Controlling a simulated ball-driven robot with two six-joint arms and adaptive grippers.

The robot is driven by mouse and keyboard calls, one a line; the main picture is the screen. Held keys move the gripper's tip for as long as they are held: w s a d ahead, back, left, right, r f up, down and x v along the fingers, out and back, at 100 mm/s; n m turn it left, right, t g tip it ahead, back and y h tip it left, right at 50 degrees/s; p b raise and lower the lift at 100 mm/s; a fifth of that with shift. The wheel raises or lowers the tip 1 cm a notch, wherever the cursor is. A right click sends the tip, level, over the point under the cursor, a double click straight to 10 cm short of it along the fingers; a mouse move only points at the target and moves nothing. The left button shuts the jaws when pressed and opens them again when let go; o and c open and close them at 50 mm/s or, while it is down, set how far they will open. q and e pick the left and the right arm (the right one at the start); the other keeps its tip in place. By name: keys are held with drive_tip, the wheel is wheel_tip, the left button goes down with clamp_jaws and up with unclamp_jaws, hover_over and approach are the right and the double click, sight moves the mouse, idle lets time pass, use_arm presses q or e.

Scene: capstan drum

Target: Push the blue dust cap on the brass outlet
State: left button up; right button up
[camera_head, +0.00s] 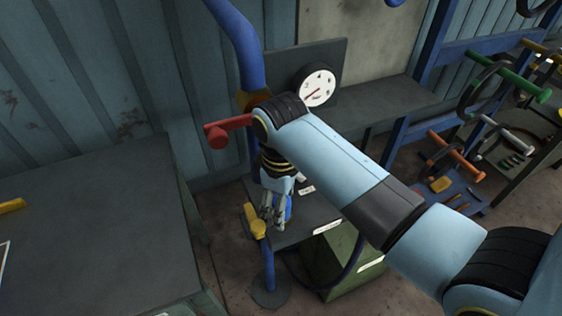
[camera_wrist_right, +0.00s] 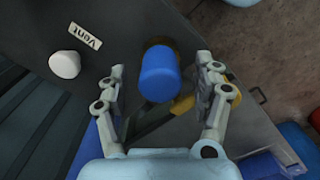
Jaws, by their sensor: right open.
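The blue dust cap (camera_wrist_right: 160,76) lies between the two fingers of my right gripper (camera_wrist_right: 163,88) in the right wrist view. The fingers are open, with a gap on each side of the cap. In the head view my right gripper (camera_head: 273,210) points down, and a sliver of blue (camera_head: 288,209) shows beside its fingers. I cannot make out the brass outlet for certain; the cap and gripper hide what is directly behind the cap. My left gripper is not in view.
A white knob (camera_wrist_right: 65,64) sits beside a "Vent" label (camera_wrist_right: 86,36). A yellow handle (camera_head: 256,221) stands close to my right gripper. A red lever (camera_head: 227,128) and a dial gauge (camera_head: 318,88) are above. A grey table (camera_head: 90,235) is at left.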

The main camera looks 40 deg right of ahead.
wheel_tip(320, 180, up, 11)
drive_tip(key=shift+f, duration=0.1)
drive_tip(key=s+d+r+m+t+h, duration=0.1)
drive_tip(key=s+d+r+m+t, duration=0.15)
drive_tip(key=s, duration=0.45)
drive_tip(key=s+d+r+m+t, duration=0.1)
drive_tip(key=s+d+r+m, duration=0.15)
drive_tip(key=s, duration=0.45)
wheel_tip(320, 180, down, 42)
drive_tip(key=s+d+g+b, duration=0.1)
drive_tip(key=s+d+b, duration=0.1)
drive_tip(key=b, duration=1.1)
drive_tip(key=s+f+b, duration=0.5)
drive_tip(key=s+f, duration=0.4)
drive_tip(key=f, duration=0.3)
drive_tip(key=s+f+g+b, duration=0.1)
drive_tip(key=s+f+b, duration=0.4)
drive_tip(key=s+f, duration=0.4)
wheel_tip(320, 180, down, 4)
drive_tip(key=shift+s+d+m, duration=0.25)
drive_tip(key=shift+d+m, duration=0.15)
drive_tip(key=shift+g+b, duration=0.3)
drive_tip(key=shift+g, duration=0.05)
